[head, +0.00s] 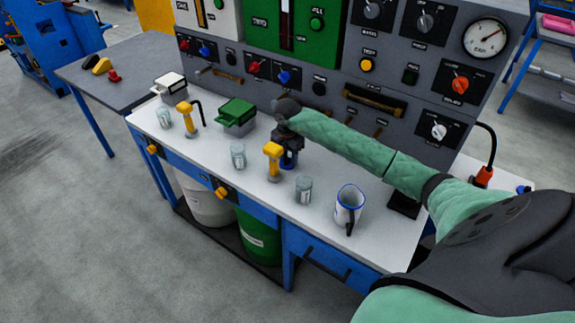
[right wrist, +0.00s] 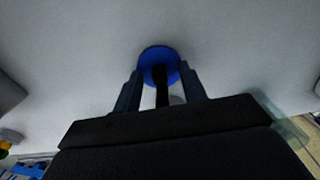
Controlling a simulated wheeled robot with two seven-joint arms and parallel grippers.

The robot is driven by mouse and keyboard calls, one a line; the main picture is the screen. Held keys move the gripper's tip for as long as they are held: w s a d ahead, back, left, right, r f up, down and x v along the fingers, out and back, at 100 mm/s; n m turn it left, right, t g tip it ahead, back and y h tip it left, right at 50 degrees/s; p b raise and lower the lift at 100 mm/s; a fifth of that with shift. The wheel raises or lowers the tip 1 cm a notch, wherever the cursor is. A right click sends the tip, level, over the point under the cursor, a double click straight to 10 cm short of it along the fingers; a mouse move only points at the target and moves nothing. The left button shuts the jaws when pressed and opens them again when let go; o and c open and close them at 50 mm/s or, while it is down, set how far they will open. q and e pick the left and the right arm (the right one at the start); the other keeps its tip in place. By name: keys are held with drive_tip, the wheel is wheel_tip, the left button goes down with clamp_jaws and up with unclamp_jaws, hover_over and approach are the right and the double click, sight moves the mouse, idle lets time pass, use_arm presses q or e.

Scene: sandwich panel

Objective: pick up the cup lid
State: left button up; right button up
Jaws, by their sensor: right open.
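The cup lid (right wrist: 151,53) is a round blue disc with a dark upright knob; in the right wrist view it lies on the pale bench top at my fingertips. My right gripper (right wrist: 161,80) is open, with one finger on each side of the knob; I cannot tell whether they touch it. In the head view my right gripper (head: 289,156) points down at the bench, behind a yellow-handled tool, and largely hides the lid. A white cup (head: 346,207) with a blue rim and dark handle stands upright to the right. My left gripper is not in view.
A yellow-handled tool (head: 272,150) stands just in front of my right gripper. Glass jars (head: 304,190) stand along the bench front (head: 325,222). A green box (head: 237,117) is to the left. The control panel (head: 330,75) rises close behind.

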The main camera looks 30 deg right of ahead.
clamp_jaws()
idle(0.4)
